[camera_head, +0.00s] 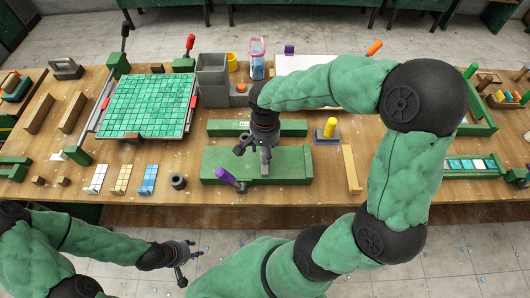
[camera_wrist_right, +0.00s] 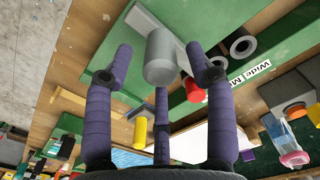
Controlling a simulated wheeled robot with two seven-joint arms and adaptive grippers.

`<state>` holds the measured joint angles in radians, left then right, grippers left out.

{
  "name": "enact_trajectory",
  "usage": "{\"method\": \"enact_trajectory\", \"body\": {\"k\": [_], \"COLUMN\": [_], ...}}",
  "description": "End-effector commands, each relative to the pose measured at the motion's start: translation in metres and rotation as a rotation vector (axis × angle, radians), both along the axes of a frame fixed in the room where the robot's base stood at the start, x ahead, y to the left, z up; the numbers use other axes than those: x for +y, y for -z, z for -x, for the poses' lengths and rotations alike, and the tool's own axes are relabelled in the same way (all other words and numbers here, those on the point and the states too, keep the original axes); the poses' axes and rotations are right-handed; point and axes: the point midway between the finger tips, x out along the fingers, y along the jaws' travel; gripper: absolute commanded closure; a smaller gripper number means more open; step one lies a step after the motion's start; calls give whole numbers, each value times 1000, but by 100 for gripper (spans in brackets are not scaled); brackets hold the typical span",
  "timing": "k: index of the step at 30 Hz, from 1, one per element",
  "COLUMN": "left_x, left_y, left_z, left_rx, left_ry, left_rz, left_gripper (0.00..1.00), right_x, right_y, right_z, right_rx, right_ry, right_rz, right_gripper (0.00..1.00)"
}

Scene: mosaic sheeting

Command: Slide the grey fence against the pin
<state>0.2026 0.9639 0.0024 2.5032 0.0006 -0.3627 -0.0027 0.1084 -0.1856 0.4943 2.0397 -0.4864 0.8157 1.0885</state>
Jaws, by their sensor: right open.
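The grey fence (camera_head: 265,161) appears as a narrow grey piece on the long green block (camera_head: 295,163), partly hidden by my right gripper (camera_head: 256,147). In the right wrist view the fence's grey bar (camera_wrist_right: 137,18) carries a rounded grey post (camera_wrist_right: 160,58). My right gripper is open, its purple fingers spread on either side of the post with visible gaps. A red knob (camera_wrist_right: 195,92) shows beyond the post; I cannot tell which part is the pin. My left gripper (camera_head: 187,265) seems open and empty, low in front of the table.
A purple handle (camera_head: 225,176) stands close left of my right gripper. A labelled green bar (camera_head: 290,128) lies behind. A yellow-handled grey tool (camera_head: 327,138) and a wooden strip (camera_head: 351,168) are to the right. A green tiled sheet (camera_head: 150,104) is at the left.

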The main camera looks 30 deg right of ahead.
Motion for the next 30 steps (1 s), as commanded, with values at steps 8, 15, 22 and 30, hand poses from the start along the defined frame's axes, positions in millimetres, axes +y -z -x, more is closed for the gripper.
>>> {"method": "enact_trajectory", "body": {"k": [8, 15, 22, 30], "left_x": [0, 0, 0, 0], "left_y": [0, 0, 0, 0], "left_z": [0, 0, 0, 0], "left_rx": [0, 0, 0, 0], "left_ry": [0, 0, 0, 0], "left_rz": [0, 0, 0, 0], "left_gripper": [60, 60, 60, 60], "right_x": [0, 0, 0, 0], "right_y": [-56, -84, -89, -89], "right_z": [-1, 0, 0, 0], "right_rx": [-4, -1, 1, 1], "right_ry": [0, 0, 0, 0], "right_rz": [0, 1, 0, 0], "right_gripper": [44, 44, 44, 44]}}
